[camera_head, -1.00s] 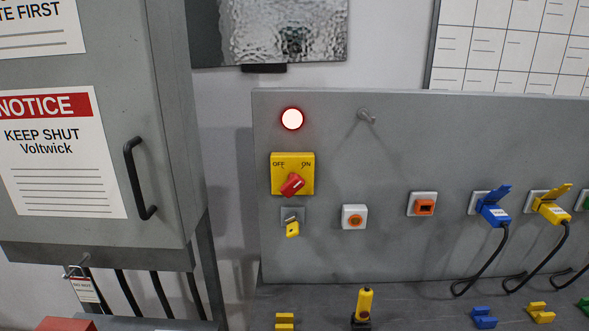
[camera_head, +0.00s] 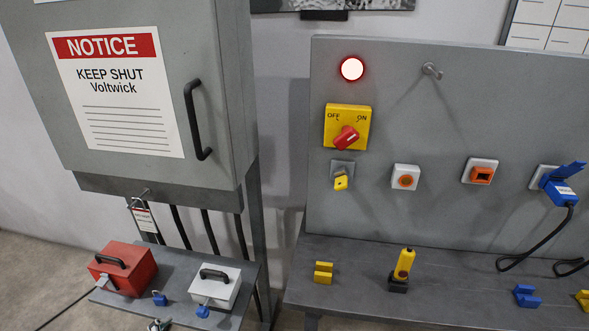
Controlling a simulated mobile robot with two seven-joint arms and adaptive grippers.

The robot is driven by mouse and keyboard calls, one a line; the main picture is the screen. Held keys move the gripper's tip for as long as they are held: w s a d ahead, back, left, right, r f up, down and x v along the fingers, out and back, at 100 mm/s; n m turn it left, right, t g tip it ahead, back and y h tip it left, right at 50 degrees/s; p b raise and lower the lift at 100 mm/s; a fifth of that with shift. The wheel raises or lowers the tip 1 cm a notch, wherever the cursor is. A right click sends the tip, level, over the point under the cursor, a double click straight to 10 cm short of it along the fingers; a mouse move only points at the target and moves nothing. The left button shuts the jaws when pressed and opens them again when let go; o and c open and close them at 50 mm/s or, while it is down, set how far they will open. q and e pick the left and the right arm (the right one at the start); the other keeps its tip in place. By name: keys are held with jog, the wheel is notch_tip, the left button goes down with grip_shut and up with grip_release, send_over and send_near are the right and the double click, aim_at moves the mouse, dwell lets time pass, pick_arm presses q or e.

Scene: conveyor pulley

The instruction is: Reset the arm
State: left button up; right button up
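A grey upright panel (camera_head: 450,110) on the right carries a lit lamp with a red rim (camera_head: 351,69). Below the lamp is a yellow switch plate (camera_head: 335,113) marked OFF and ON, with a red knob (camera_head: 345,138) slanting up to the right, towards ON. A yellow key-like piece (camera_head: 341,183) sits under the plate. An orange round button (camera_head: 405,181) and an orange socket (camera_head: 481,175) are to its right. A blue plug (camera_head: 561,190) with a black cable is at the right edge.
A closed grey cabinet (camera_head: 215,100) with a black handle (camera_head: 193,120) stands left. A low shelf (camera_head: 180,290) holds a red box (camera_head: 123,268), a white box (camera_head: 215,287) and blue padlocks (camera_head: 159,299). The bench (camera_head: 350,265) bears yellow blocks (camera_head: 323,272), a yellow-black device (camera_head: 403,267) and blue clips (camera_head: 526,295).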

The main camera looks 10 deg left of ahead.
pick_arm(q)
jog(key=d+f+n+t+h, duration=0.2)
jog(key=d+f+h, duration=0.3)
jog(key=d+f, duration=0.3)
jog(key=d, duration=0.2)
jog(key=shift+s+d+f+n, duration=0.2)
jog(key=shift+d+f+n, duration=0.05)
jog(key=shift+d+n, duration=0.1)
pick_arm(e)
jog(key=shift+r, duration=0.1)
jog(key=shift+w, duration=0.1)
jog(key=shift+c, duration=0.3)
